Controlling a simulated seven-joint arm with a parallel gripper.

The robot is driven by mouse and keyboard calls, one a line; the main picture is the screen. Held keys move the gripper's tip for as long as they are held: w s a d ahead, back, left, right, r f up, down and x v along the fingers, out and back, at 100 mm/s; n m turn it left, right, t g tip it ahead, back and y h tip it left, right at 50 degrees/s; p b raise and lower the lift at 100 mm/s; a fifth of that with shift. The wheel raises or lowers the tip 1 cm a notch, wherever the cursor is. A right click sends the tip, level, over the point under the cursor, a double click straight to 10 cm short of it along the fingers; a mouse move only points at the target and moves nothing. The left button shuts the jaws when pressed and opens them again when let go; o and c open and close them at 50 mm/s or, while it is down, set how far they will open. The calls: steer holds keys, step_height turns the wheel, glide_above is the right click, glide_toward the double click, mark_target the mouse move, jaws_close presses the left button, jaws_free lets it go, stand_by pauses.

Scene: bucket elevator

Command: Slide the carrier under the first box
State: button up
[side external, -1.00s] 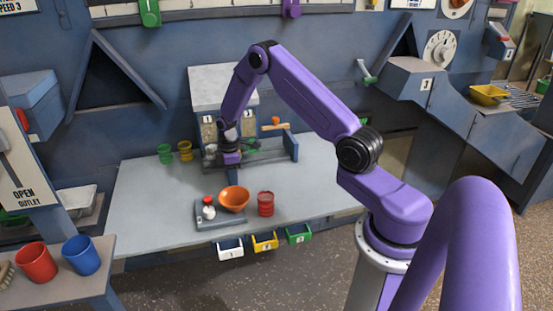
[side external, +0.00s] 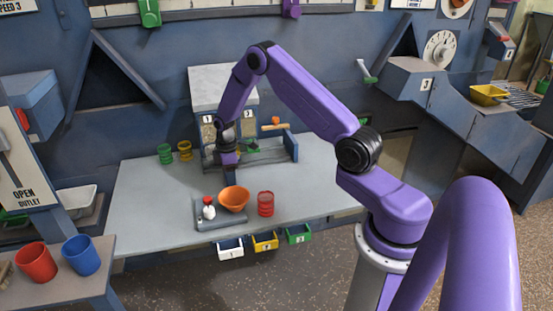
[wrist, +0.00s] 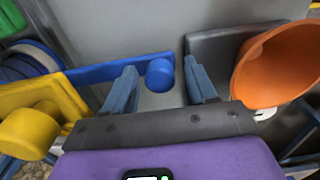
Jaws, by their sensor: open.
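My gripper (side external: 229,172) points down at the front left of the dispenser. In the wrist view its two blue-grey fingers (wrist: 161,72) are apart, one on each side of a blue knob (wrist: 160,76). The fingers do not visibly grip the knob. The knob is beside a blue bar (wrist: 110,69), possibly part of the carrier; I cannot tell for sure. The first box (side external: 208,133), labelled 1, stands at the left of the dispenser, partly behind my wrist. Box 3 (side external: 250,130) is to its right. My arm hides the middle of the dispenser and much of its track.
An orange bowl (side external: 234,198) stands on a grey scale (side external: 215,221) in front, with a red cup (side external: 265,204) to its right. The left table top (side external: 145,205) is clear.

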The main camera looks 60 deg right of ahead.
step_height(320, 180, up, 12)
stand_by(1.2)
steer(key=s+a+r+n, duration=0.1)
steer(key=s+a+r, duration=0.3)
steer(key=s+a, duration=0.4)
steer(key=s+a+r+n, duration=0.1)
steer(key=s+a+r, duration=0.5)
steer(key=a, duration=0.5)
steer(key=s+n, duration=0.1)
steer(key=s, duration=2.1)
steer(key=shift+s+r+n, duration=0.2)
steer(key=shift+s+n, duration=0.1)
steer(key=shift+s, duration=0.05)
